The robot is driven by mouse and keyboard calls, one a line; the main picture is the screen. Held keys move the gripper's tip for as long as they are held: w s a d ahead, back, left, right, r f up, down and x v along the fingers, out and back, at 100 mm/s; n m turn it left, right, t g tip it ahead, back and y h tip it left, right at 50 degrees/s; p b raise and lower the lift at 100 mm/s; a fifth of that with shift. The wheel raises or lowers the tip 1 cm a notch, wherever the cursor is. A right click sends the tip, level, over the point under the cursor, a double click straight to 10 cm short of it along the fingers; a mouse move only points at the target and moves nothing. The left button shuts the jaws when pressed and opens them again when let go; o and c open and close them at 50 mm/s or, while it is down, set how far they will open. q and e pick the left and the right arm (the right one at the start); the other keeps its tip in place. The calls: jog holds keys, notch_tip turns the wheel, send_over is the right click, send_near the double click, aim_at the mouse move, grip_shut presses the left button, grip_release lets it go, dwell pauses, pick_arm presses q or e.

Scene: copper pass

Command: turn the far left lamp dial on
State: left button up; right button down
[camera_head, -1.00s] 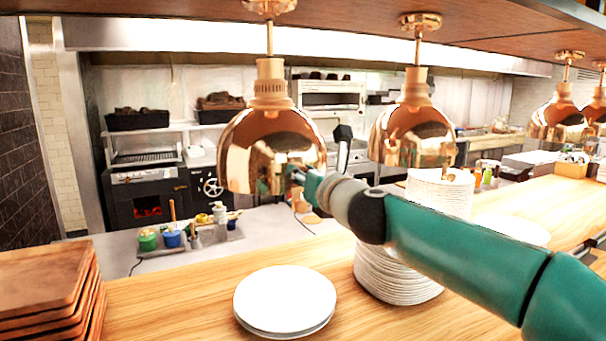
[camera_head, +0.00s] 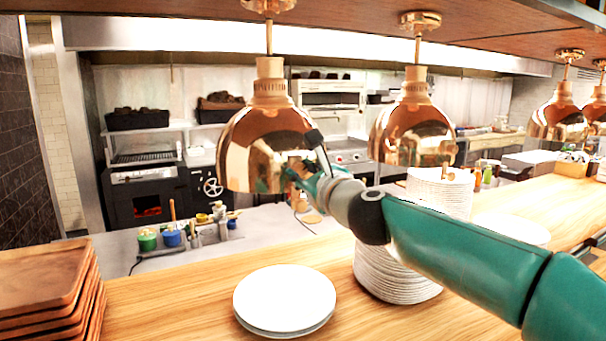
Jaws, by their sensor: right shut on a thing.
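The far left lamp (camera_head: 255,140) is a shiny copper heat lamp hanging from the wooden shelf on a thin rod. My right arm comes in from the right. Its gripper (camera_head: 295,178) is at the lower right of this lamp's shade, shut on the lamp dial. The gripper and wrist mostly hide the dial, so its turn position cannot be told. The fingers are small and partly lost against the copper reflections. My left gripper is not in view.
A second copper lamp (camera_head: 412,135) hangs just right of the wrist, close to my arm. White plates (camera_head: 285,300) lie on the wooden counter below, with a plate stack (camera_head: 392,280) under my forearm. Wooden boards (camera_head: 45,285) are stacked at the left.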

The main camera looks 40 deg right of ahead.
jog(key=n, duration=0.5)
jog(key=shift+f+n, duration=0.1)
jog(key=shift+n, duration=0.3)
jog(key=n, duration=0.5)
jog(key=shift+f+n+y, duration=0.15)
jog(key=shift+n+y, duration=0.15)
jog(key=shift+n, duration=0.1)
jog(key=shift+w+a, duration=0.1)
jog(key=c, duration=0.9)
grip_release()
jog(key=v, duration=1.2)
jog(key=shift+f, duration=0.15)
